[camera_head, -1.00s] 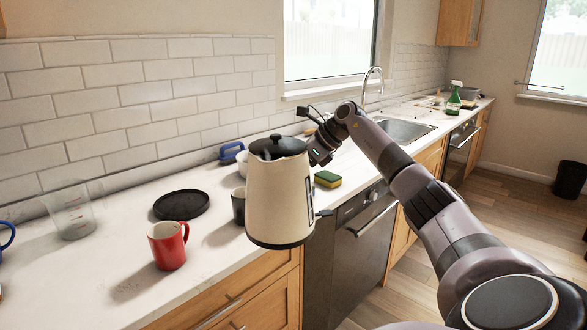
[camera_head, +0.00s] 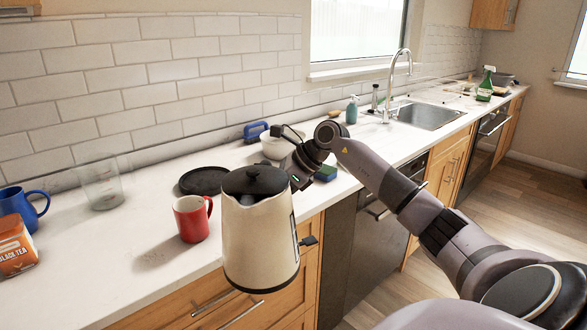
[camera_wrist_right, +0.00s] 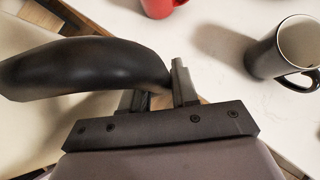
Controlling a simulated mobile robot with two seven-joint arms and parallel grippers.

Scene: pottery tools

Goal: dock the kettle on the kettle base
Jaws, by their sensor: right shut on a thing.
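The cream kettle (camera_head: 260,243) with its black lid hangs roughly upright in the head view, overlapping the counter's front edge. My right gripper (camera_head: 296,182) is shut on its black handle, which shows large in the right wrist view (camera_wrist_right: 75,65) beside the fingers (camera_wrist_right: 158,88). The kettle base, a flat black disc (camera_head: 203,181), lies on the counter behind and left of the kettle, apart from it. The kettle hides part of the counter behind it. My left gripper is out of view.
A red mug (camera_head: 190,221) stands between the base and the counter's front edge, left of the kettle. A dark mug (camera_wrist_right: 283,50) shows in the wrist view. A clear beaker (camera_head: 101,187), blue mug (camera_head: 35,207) and tea box (camera_head: 15,246) stand further left. A white bowl (camera_head: 277,148) stands behind.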

